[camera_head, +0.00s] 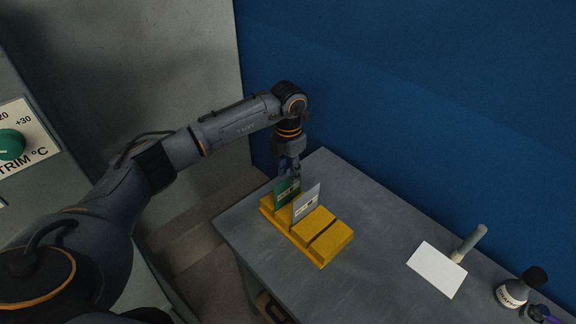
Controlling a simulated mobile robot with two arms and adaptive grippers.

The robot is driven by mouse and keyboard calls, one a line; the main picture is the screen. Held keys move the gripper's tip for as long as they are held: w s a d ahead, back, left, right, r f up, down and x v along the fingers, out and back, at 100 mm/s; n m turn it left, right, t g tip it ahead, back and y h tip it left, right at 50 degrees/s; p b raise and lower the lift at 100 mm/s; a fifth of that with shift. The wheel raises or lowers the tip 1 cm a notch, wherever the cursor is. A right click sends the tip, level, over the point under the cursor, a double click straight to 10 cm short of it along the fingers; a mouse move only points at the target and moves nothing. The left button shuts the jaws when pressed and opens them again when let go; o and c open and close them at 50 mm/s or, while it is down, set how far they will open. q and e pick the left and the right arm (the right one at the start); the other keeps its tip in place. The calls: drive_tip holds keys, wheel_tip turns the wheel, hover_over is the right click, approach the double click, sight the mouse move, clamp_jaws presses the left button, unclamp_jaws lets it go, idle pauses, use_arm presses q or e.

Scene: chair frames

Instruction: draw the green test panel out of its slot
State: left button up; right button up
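The green test panel (284,191) stands upright in a slot of the yellow rack (325,242), near its left end. My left gripper (288,172) points down at the top edge of the green panel, with its fingers at or just over that edge. The fingers are small and dark here, so I cannot tell whether they are closed on the panel. A light grey panel (307,203) stands in the slot to the right of the green one. The slot further right in the rack is empty. My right gripper is not in view.
The rack stands on a grey table (375,220) against a blue wall (430,100). A white card (437,270), a grey cylinder (470,242) and a black-capped bottle (515,290) are at the right. A panel with a green knob (10,146) is at the far left.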

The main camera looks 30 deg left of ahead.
use_arm(q)
wheel_tip(320, 180, down, 2)
drive_tip(key=shift+b, duration=0.3)
clamp_jaws()
drive_tip(key=shift+r, duration=0.2)
drive_tip(key=shift+r+p, duration=0.45)
drive_tip(key=shift+r, duration=0.05)
